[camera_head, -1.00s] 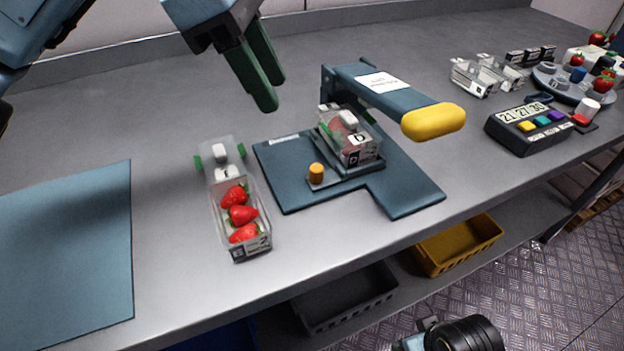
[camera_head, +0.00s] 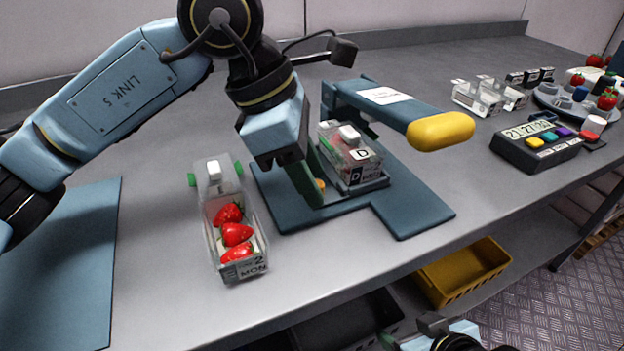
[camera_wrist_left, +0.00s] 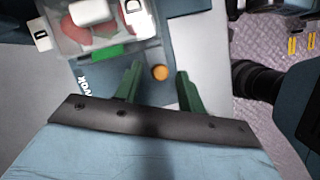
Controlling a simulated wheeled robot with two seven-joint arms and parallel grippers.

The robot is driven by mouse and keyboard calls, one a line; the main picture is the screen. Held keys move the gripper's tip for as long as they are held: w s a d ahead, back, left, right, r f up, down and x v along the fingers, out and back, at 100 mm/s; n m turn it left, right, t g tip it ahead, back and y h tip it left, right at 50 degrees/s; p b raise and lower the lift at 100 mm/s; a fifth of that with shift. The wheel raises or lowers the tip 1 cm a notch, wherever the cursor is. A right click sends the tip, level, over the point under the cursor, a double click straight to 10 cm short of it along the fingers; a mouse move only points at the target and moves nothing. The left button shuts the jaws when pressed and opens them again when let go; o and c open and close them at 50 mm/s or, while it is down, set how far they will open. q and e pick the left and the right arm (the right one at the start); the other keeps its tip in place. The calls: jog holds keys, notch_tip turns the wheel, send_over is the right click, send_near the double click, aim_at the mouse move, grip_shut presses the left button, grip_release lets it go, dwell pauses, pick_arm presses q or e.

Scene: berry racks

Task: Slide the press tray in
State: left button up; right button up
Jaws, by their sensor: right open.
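The press (camera_head: 385,97) has a blue-grey arm with a yellow handle, raised over a dark base plate (camera_head: 410,218). The press tray (camera_head: 372,187) carries a clear box labelled D (camera_head: 350,155) with red fruit. The tray's orange knob (camera_head: 320,185) is mostly hidden in the head view. In the left wrist view the knob (camera_wrist_left: 160,72) shows between the two green fingers of my left gripper (camera_head: 316,198), which is open with gaps on both sides. My right gripper (camera_head: 395,340) is only partly in view at the bottom edge, open and away from the tray.
A clear box of strawberries (camera_head: 230,225) stands left of the base plate. A blue mat (camera_head: 60,265) lies at the far left. A timer (camera_head: 537,145), clear boxes (camera_head: 488,97) and a round fruit holder (camera_head: 570,100) stand right. A yellow bin (camera_head: 463,272) sits below the bench.

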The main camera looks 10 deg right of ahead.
pick_arm(q)
jog(key=shift+d+f, duration=0.15)
jog(key=shift+f, duration=0.25)
grip_shut()
